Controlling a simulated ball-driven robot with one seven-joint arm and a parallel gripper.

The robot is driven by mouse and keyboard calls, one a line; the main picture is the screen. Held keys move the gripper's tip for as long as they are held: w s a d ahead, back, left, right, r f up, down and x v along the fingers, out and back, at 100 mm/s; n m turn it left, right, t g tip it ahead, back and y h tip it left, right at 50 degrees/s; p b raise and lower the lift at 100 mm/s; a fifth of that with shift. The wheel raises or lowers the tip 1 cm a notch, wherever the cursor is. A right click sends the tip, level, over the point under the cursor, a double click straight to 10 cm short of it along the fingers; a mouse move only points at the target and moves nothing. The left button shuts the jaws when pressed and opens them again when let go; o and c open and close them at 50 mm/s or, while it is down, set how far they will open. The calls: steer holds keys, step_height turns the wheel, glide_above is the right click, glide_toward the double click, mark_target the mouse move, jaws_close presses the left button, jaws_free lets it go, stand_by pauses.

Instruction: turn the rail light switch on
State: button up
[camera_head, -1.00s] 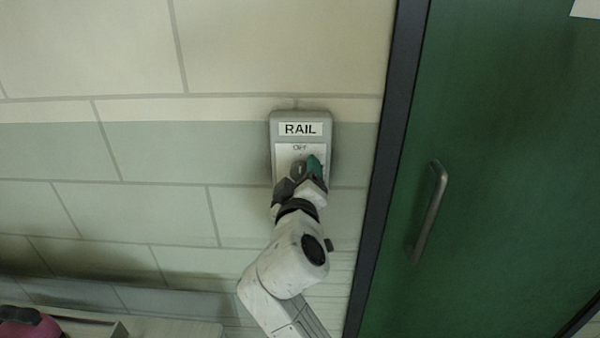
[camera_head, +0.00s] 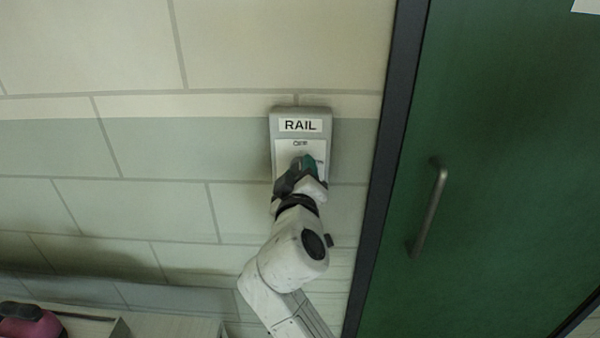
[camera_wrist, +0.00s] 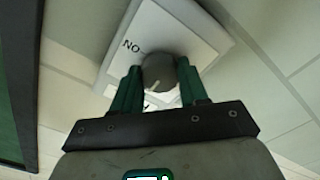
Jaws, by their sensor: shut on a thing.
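The rail light switch (camera_head: 301,147) is a grey wall box with a "RAIL" label and a white plate. A word at the top of the plate is too small to read surely. In the wrist view a round grey knob (camera_wrist: 161,72) with a light pointer line sits on the plate, and "ON" is printed beside it. My gripper (camera_head: 306,164) is at the plate, and its green fingers (camera_wrist: 158,88) are shut on the knob from both sides. The pointer line shows at the knob's lower edge in the wrist view, away from the "ON" word. The fingers hide part of the plate.
A green door (camera_head: 490,170) with a metal handle (camera_head: 428,208) and dark frame stands to the right of the switch. A pale shelf or bench top (camera_head: 165,326) with a dark pink bag (camera_head: 28,322) is at lower left. The tiled wall left of the switch is bare.

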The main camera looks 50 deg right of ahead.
steer(key=shift+f+b, duration=0.15)
steer(key=shift+b, duration=0.15)
steer(key=shift+m+b, duration=8.9)
steer(key=shift+b, duration=1)
steer(key=o, duration=1.1)
steer(key=shift+c, duration=0.2)
steer(key=shift+a, duration=0.1)
steer(key=v, duration=1)
steer(key=shift+s+a+b, duration=0.25)
steer(key=shift+a+b, duration=0.05)
steer(key=shift+b, duration=0.15)
